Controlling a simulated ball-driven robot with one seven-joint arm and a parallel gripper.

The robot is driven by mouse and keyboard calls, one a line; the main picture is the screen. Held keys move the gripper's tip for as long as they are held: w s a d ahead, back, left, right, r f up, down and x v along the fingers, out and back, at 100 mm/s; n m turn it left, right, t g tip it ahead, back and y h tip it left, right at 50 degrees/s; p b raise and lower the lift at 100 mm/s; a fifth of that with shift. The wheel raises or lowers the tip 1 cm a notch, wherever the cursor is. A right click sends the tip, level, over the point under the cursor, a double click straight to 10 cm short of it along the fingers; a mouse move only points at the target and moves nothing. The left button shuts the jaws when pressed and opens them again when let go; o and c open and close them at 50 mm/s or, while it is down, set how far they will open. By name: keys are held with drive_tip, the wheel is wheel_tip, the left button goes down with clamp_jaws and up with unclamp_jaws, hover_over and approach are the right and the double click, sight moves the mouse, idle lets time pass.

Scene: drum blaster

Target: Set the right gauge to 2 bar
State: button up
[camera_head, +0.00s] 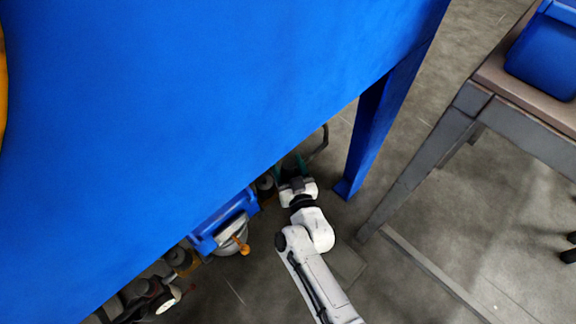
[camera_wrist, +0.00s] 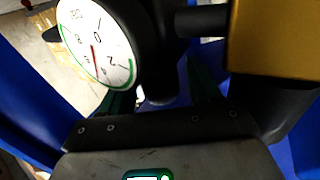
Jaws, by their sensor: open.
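A round pressure gauge (camera_wrist: 95,42) with a white dial, black numerals, a green arc and a red needle shows at upper left in the wrist view. Its dial is tilted, and I cannot tell the exact reading. My gripper (camera_wrist: 160,98) is open, its dark teal fingers pointing up the picture below a dark cylindrical part (camera_wrist: 157,60) beside the gauge. I cannot tell whether they touch it. In the head view my gripper (camera_head: 288,165) reaches under the blue panel edge, which partly hides it. Another white-dialled gauge (camera_head: 168,299) shows at lower left there.
The large blue panel (camera_head: 190,100) covers much of the head view, with a blue leg (camera_head: 368,140) right of my gripper. A yellow block (camera_wrist: 274,38) sits close at right in the wrist view. A table (camera_head: 545,135) with a blue bin (camera_head: 548,50) stands right.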

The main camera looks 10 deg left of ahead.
drive_tip(key=shift+c, duration=0.4)
drive_tip(key=c, duration=0.9)
drive_tip(key=shift+o, duration=0.2)
